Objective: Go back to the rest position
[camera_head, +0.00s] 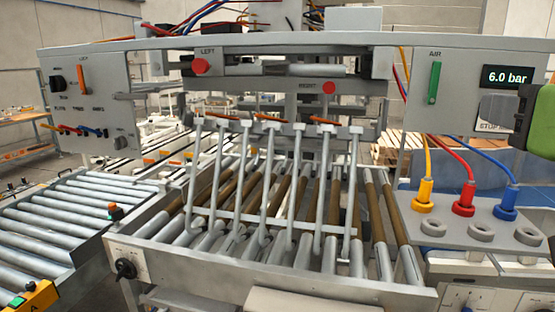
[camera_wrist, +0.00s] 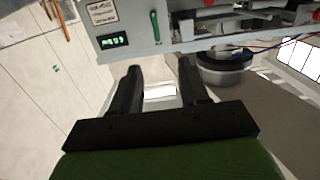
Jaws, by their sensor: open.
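My gripper (camera_wrist: 158,75) shows in the wrist view with its two dark fingers apart and nothing between them. In the head view only a green and black part of my arm shows at the right edge, beside the air panel, and the fingers are out of that view. The air panel (camera_head: 448,88) carries a green upright lever (camera_head: 434,83) and a display (camera_head: 506,77) reading 6.0 bar. In the wrist view the green lever (camera_wrist: 155,27) and the lit display (camera_wrist: 114,41) lie beyond the fingertips, apart from them.
Yellow (camera_head: 424,192), red (camera_head: 464,198) and blue (camera_head: 506,202) hose plugs stand on the grey block at right, near several empty ring sockets. A roller bed (camera_head: 205,236) with upright bars fills the middle. Another roller conveyor (camera_head: 75,215) is at left. Red LEFT (camera_head: 201,66) and RIGHT (camera_head: 329,88) knobs sit above.

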